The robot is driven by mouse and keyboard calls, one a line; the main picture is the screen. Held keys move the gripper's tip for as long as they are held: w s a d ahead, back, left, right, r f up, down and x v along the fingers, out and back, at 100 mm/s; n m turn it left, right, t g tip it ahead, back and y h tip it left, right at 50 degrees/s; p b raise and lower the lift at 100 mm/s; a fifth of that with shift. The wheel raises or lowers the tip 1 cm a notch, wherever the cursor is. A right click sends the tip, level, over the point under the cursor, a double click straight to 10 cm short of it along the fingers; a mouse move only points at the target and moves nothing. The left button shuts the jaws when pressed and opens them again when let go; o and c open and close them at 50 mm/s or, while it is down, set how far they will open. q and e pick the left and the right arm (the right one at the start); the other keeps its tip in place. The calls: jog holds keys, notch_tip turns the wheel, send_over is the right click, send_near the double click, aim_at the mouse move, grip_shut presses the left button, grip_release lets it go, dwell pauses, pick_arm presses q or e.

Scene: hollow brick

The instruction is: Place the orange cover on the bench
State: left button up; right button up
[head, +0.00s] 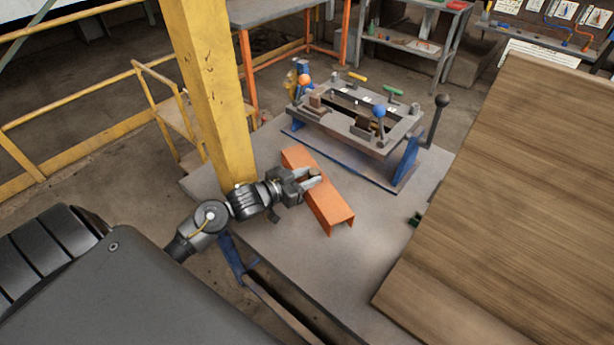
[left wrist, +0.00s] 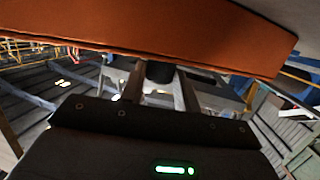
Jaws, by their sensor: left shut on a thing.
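The orange cover (head: 331,206) is a long channel-shaped piece, seen in the head view at the near side of the clamping fixture. It also fills the top of the left wrist view (left wrist: 150,35). My left gripper (head: 314,179) reaches over its middle from the left. Its fingers are shut on a small dark knob-like part (left wrist: 160,72) at the cover. The grey bench top (head: 290,250) lies beneath. I cannot tell whether the cover touches the bench or hangs just above it. My right gripper is not in view.
A grey clamping fixture (head: 404,131) with coloured knobs and a lever stands on the bench behind the cover. A yellow post (head: 212,90) rises left of the bench. A wooden board (head: 500,200) covers the right. Bare bench lies in front of the cover.

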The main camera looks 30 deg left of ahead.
pick_arm(q)
jog(key=o, duration=1.1)
jog(key=shift+b+v, duration=0.85)
jog(key=shift+v, duration=5.15)
jog(key=shift+r, duration=0.1)
